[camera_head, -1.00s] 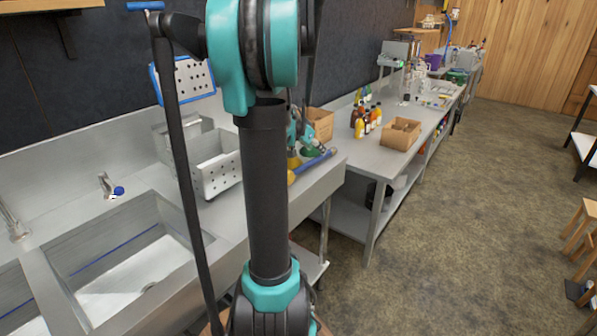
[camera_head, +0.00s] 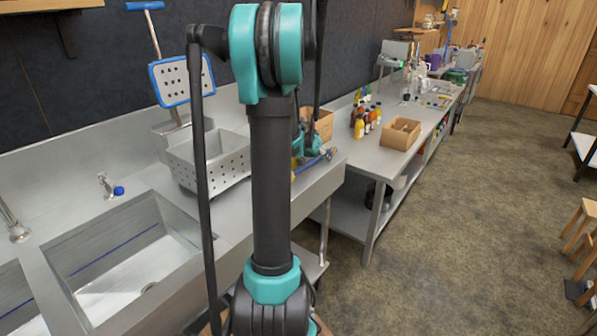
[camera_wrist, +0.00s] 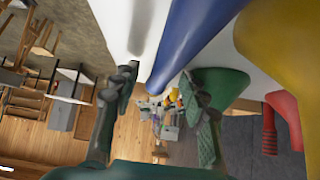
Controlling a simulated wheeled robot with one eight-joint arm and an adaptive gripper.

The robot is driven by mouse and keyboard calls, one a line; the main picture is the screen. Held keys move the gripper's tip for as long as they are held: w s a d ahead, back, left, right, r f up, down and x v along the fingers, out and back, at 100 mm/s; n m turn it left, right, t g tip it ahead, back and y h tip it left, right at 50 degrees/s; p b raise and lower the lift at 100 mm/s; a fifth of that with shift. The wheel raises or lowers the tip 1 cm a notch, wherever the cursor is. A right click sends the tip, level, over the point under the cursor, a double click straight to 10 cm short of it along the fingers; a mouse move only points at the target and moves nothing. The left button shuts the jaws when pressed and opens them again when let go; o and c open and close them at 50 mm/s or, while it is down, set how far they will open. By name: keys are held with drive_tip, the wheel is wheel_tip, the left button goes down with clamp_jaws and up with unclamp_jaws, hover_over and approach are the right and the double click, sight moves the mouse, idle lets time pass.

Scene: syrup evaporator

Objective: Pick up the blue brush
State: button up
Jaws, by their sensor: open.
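The blue brush (camera_head: 314,164) lies on the steel counter at the right end of the sink, partly hidden behind my arm in the head view. In the wrist view a long blue cylinder, apparently its handle (camera_wrist: 195,40), runs from the top edge down toward the gap between my fingers. My gripper (camera_wrist: 158,80) is open, with one finger on each side of the cylinder's lower end in the picture. I cannot tell whether either finger touches it. In the head view my gripper (camera_head: 312,142) is just above the brush, partly hidden by my arm.
Beside the brush in the wrist view are a green cone-shaped thing (camera_wrist: 225,85), a yellow thing (camera_wrist: 280,40) and a red thing (camera_wrist: 284,115). A perforated steel box (camera_head: 210,163) stands left of my arm. A cardboard box (camera_head: 323,124) stands behind my gripper.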

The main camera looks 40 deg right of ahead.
drive_tip(key=shift+c, duration=0.6)
clamp_jaws()
drive_tip(key=shift+r, duration=0.15)
wheel_tip(320, 180, up, 20)
